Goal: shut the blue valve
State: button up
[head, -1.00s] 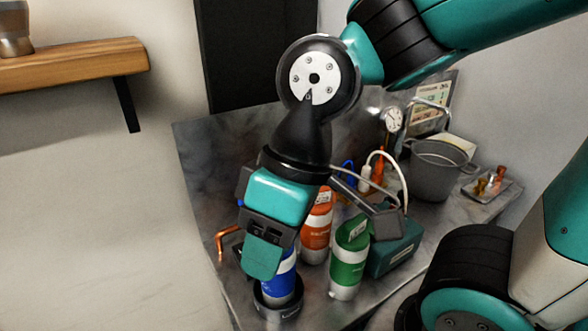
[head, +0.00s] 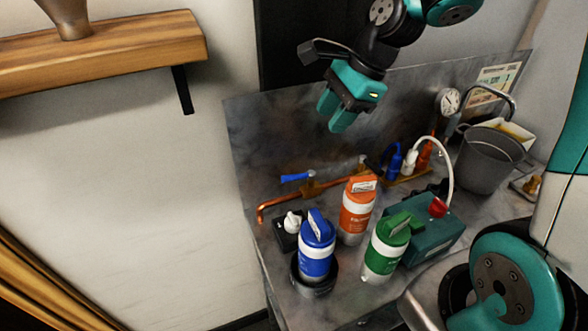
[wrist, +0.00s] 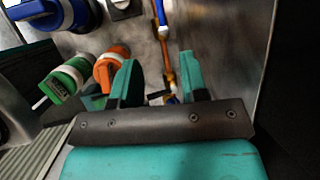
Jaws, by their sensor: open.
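The blue valve's handle (head: 296,177) is a short blue lever on a copper pipe (head: 334,184) along the back of the metal bench. The lever lies roughly along the pipe's run. It also seems to show as a blue piece at the top of the wrist view (wrist: 160,12). My gripper (head: 333,116) is open and empty, raised in front of the back panel, above the pipe and apart from it. In the wrist view its two teal fingers (wrist: 157,75) are spread, with the pipe passing behind the gap between them.
Blue (head: 316,250), orange (head: 356,214) and green (head: 382,252) canisters stand in front of the pipe. A teal box (head: 434,238) with a red knob and white hose stands right of them. Small bottles (head: 410,162) and a grey pot (head: 486,165) are further back. A wooden shelf (head: 110,50) is at left.

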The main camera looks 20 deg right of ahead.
aim_at(293, 176)
jog(key=x, duration=1.6)
jog(key=shift+a+f, duration=0.2)
jog(key=shift+f, duration=0.15)
jog(key=shift+c, duration=0.4)
grip_shut()
